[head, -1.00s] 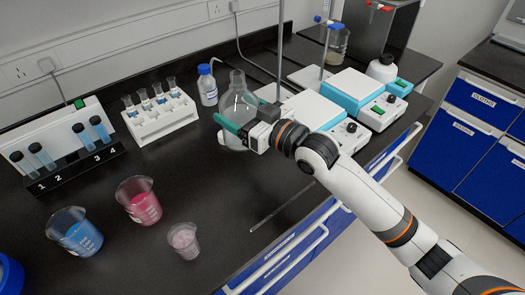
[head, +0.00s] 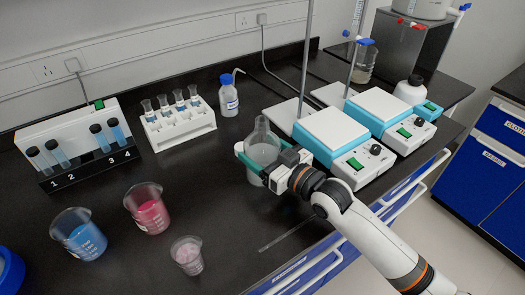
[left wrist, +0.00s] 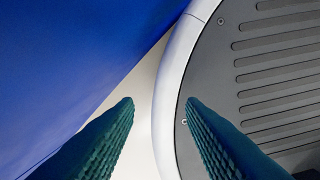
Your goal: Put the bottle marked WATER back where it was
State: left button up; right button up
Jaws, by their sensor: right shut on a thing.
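A small bottle with a blue cap and bent spout (head: 229,97) stands upright on the bench near the wall. Its label is too small to read. My right gripper (head: 263,161) is shut around the body of a clear conical flask (head: 264,136), left of the nearer hotplate. The flask is upright and holds a pale liquid. I cannot tell whether its base touches the bench. My left gripper shows only in the left wrist view (left wrist: 160,105); its green fingers are apart, with nothing between them.
A tube rack (head: 180,128) and a numbered tube holder (head: 95,170) stand at left. Blue (head: 80,240), red (head: 150,213) and small pink (head: 188,258) beakers stand in front. Two hotplates (head: 333,135) are at right. A rod (head: 288,235) lies near the front edge.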

jog(key=shift+f, duration=0.1)
dwell(0.3)
jog(key=o, duration=1.6)
jog(key=shift+f, duration=0.1)
jog(key=shift+s+d+r, duration=0.1)
jog(key=shift+r, duration=0.1)
jog(key=v, duration=1.1)
jog(key=shift+s+d+b, duration=0.25)
jog(key=shift+s+b, duration=0.05)
jog(key=shift+b, duration=0.1)
